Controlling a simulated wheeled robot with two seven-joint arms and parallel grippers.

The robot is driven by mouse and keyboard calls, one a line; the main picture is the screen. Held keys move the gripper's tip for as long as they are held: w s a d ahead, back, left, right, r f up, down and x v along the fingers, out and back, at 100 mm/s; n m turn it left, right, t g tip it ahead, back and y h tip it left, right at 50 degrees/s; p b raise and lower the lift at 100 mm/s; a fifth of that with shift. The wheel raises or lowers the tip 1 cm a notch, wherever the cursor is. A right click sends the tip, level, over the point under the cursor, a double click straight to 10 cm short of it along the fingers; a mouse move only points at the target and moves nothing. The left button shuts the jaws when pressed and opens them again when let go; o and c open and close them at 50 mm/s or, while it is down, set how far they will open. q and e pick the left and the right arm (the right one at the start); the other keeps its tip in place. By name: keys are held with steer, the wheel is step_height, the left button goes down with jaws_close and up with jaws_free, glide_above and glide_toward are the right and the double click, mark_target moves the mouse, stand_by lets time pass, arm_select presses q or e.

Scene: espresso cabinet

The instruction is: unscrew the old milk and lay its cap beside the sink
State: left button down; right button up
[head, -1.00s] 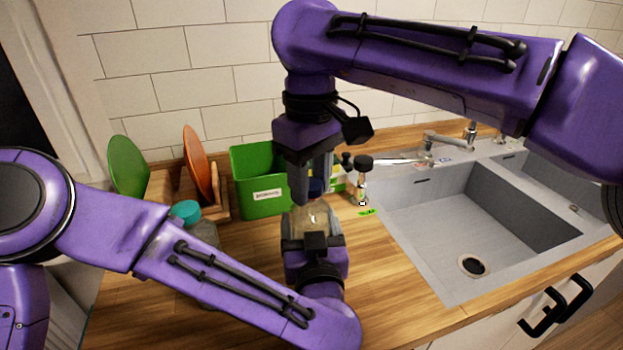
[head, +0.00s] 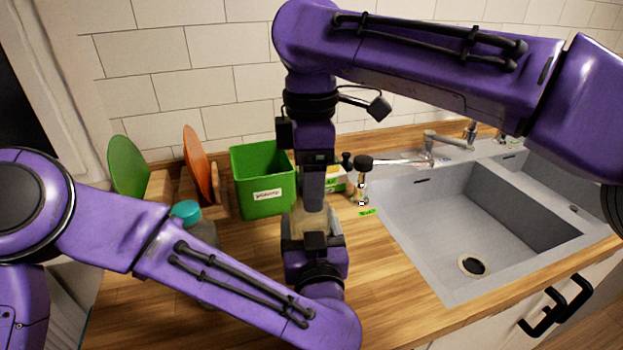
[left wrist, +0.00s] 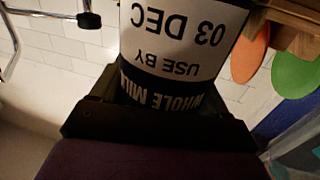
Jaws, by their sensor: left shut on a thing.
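The milk bottle (head: 312,218) stands upright at the middle of the counter, mostly hidden by my grippers in the head view. In the left wrist view its label (left wrist: 180,45) reads "USE BY 03 DEC" and "WHOLE MILK". My left gripper (head: 313,228) is shut around the bottle from the front. My right gripper (head: 314,203) points straight down over the bottle's top. Its near finger hides the cap, so I cannot tell whether it is shut on it. The sink (head: 470,225) is to the right.
A green labelled bin (head: 262,185) stands left of my right gripper. A small black-topped bottle (head: 361,185) and a green marker (head: 367,212) are beside the sink. A teal-lidded bottle (head: 186,212) and a rack with plates (head: 198,165) are at left.

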step_height(320, 180, up, 4)
steer(key=shift+r, duration=0.35)
steer(key=shift+c, duration=0.5)
step_height(320, 180, up, 3)
steer(key=shift+a+f+m, duration=0.1)
steer(key=shift+m, duration=0.9)
step_height(320, 180, down, 8)
steer(key=shift+r, duration=0.25)
